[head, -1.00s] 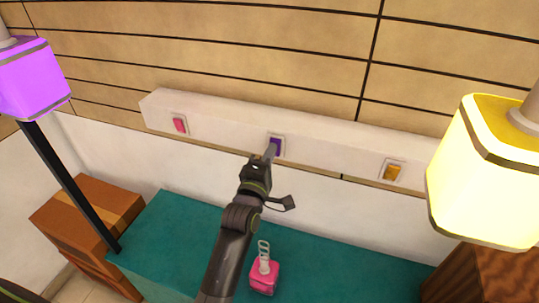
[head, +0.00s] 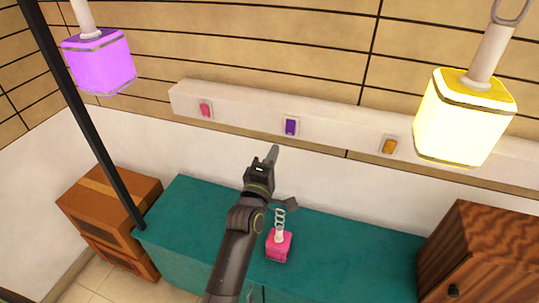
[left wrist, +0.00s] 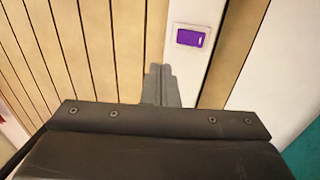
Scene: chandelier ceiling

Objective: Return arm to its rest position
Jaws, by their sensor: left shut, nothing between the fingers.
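My left gripper (head: 270,155) is shut and empty. In the head view it is raised over the teal cabinet, below and to the left of the purple switch (head: 291,127) on the white wall ledge. In the left wrist view its closed fingers (left wrist: 160,85) point toward the wall, and the purple switch (left wrist: 190,37) shows ahead and to their right, apart from them. My left arm (head: 236,245) reaches up from the bottom of the head view. My right gripper is not in view.
A pink switch (head: 205,110) and an orange switch (head: 389,146) flank the purple one. A lit purple lamp (head: 100,62) and a lit yellow lamp (head: 464,118) hang at the sides. A pink cube-shaped lamp (head: 279,246) stands on the teal cabinet (head: 350,245). Cardboard boxes (head: 108,205) stand left, a wooden cabinet (head: 480,245) right.

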